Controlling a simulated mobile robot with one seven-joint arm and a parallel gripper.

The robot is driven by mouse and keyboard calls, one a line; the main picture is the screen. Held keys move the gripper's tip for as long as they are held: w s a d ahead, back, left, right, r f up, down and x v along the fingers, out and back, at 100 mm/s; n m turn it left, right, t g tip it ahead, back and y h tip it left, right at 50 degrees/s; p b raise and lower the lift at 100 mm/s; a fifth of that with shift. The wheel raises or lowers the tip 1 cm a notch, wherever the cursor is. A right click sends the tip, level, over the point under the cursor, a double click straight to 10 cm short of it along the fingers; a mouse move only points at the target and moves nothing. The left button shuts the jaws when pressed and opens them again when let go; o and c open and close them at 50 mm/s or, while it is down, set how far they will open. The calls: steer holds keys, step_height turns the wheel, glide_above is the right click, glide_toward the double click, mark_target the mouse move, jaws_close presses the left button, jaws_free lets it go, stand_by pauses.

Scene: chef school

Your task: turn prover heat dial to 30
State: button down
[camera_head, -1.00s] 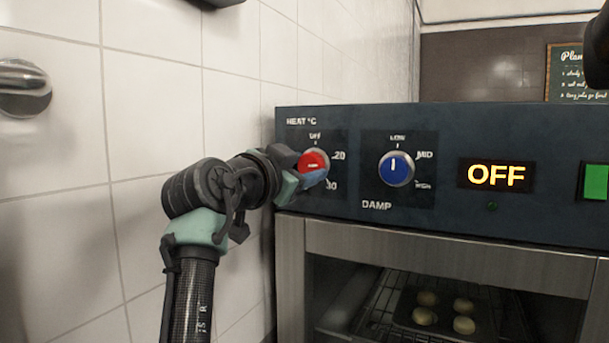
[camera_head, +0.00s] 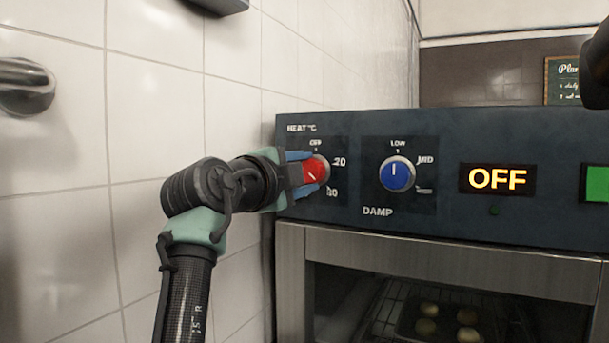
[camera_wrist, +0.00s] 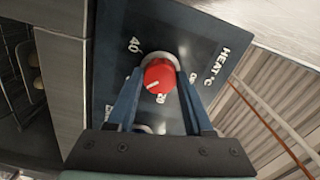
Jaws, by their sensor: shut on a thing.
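The red heat dial (camera_head: 315,171) is at the left end of the prover's dark control panel (camera_head: 460,140). OFF is printed above it, 20 at its upper right, and another number, hard to read, at its lower right. My gripper (camera_head: 311,169) reaches in from the left and is shut on the dial, one blue finger on each side. In the wrist view the red dial (camera_wrist: 160,76) sits between the fingertips, with a 40 label near it. Its white mark is slanted in both views; I cannot tell exactly which number it points to.
The blue damp dial (camera_head: 397,174) is to the right, its mark up toward LOW. A display (camera_head: 497,178) reads OFF, with a green button (camera_head: 597,184) beyond. Below is the prover door (camera_head: 440,250) with buns inside. A tiled wall (camera_head: 150,110) is at left.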

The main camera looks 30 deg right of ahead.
steer(key=shift+m, duration=0.6)
steer(key=shift+c, duration=1.4)
jaws_free()
steer(key=shift+s+a, duration=0.15)
steer(key=shift+a, duration=0.05)
steer(key=b+v, duration=0.4)
steer(key=v, duration=0.8)
steer(key=shift+a+b, duration=0.2)
steer(key=shift+b, duration=0.15)
steer(key=shift+s, duration=0.1)
